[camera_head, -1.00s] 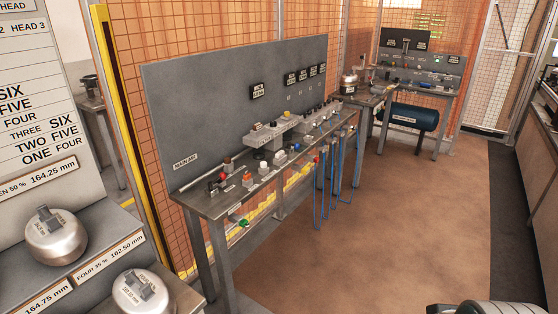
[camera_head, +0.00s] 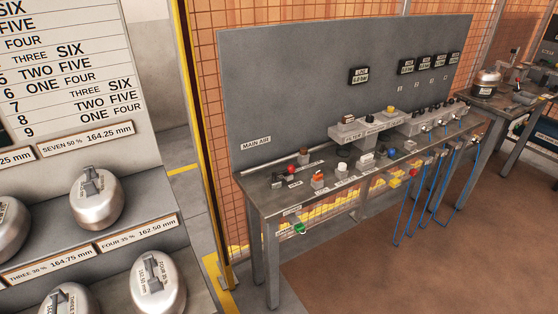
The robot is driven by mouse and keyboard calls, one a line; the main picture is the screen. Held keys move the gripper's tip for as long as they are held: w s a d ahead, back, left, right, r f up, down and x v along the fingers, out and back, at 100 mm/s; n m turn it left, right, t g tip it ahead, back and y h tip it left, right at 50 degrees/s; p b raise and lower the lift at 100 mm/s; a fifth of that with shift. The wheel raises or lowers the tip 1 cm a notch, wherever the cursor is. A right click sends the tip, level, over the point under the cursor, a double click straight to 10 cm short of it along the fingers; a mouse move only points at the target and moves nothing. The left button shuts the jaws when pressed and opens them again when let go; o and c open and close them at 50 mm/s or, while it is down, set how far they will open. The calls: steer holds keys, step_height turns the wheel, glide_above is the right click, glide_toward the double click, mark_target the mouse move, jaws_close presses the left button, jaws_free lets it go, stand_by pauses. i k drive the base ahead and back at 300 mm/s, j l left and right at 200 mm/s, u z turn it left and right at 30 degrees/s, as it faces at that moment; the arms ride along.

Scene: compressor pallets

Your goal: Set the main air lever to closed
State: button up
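A grey metal workbench (camera_head: 262,205) with a tall grey back panel (camera_head: 290,80) stands in the middle of the head view. A "MAIN AIR" label (camera_head: 256,143) is on the panel's lower left. On the bench top below it are a small red knob (camera_head: 291,170) and a dark fitting (camera_head: 277,183), close together. They are too small for me to tell the main air lever's shape or its setting. A green part (camera_head: 299,229) hangs under the bench's front left edge. My gripper is not in view.
A stand with several silver weights, one at its upper right (camera_head: 97,198), fills the left side. A yellow post (camera_head: 190,130) rises between stand and bench. Blue hoses (camera_head: 437,195) hang from the bench's right part. Brown floor (camera_head: 400,275) in front is clear.

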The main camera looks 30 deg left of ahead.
mark_target(291, 169)
steer(key=i+j+u, duration=0.15)
steer(key=i+u, duration=0.5)
steer(key=u, duration=0.2)
steer(key=i+u, duration=0.4)
steer(key=i+j+u, duration=0.15)
steer(key=i, duration=0.3)
steer(key=i+j+u, duration=0.15)
steer(key=i, duration=0.3)
